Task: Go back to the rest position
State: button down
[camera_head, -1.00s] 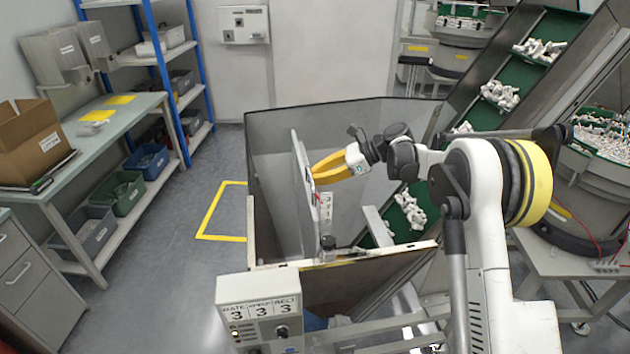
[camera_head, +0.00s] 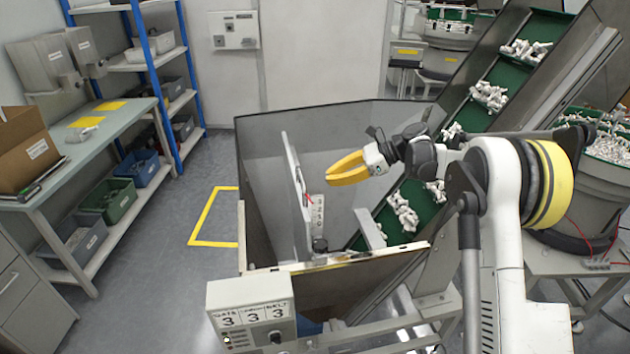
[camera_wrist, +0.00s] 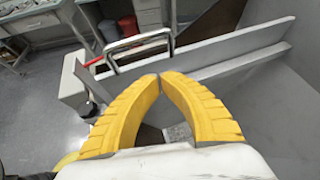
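My gripper (camera_head: 332,181) has two yellow curved fingers and hangs over the open grey hopper (camera_head: 345,118), to the right of an upright grey panel (camera_head: 290,165). In the head view there is a clear gap between the fingers and the panel. In the wrist view the fingertips (camera_wrist: 160,76) meet, with nothing held between them. A long grey panel edge (camera_wrist: 215,62) with a metal handle (camera_wrist: 140,48) lies beyond the fingertips in the wrist view.
A control box (camera_head: 250,311) with number labels stands at the hopper's front. A green inclined conveyor (camera_head: 472,118) carrying white parts rises on the right. A workbench (camera_head: 140,112) and blue-framed shelves (camera_head: 150,85) stand left. Open floor (camera_head: 165,240) lies between bench and hopper.

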jog(key=s+d+r+n+t+h+b, duration=0.1)
jog(key=s+d+r+n+t+h, duration=0.2)
jog(key=s, duration=0.6)
jog(key=s+d+r+n+h+b, duration=0.25)
jog(key=s+r+n, duration=0.2)
jog(key=s, duration=0.35)
jog(key=s+d+f+n+t+h, duration=0.1)
jog(key=s+d+f+n+h, duration=0.1)
jog(key=s, duration=0.5)
jog(key=s+d+f+n+t+h+b, duration=0.1)
jog(key=s+d+f+n+h, duration=0.1)
jog(key=s, duration=0.5)
jog(key=s+d+f+n+t+h, duration=0.1)
jog(key=s+d+f+n+h, duration=0.1)
jog(key=s+d+n, duration=0.3)
jog(key=shift+s+f+n+t+b, duration=0.35)
jog(key=shift+s+f+n, duration=0.3)
jog(key=shift+s, duration=0.4)
jog(key=shift+h, duration=0.25)
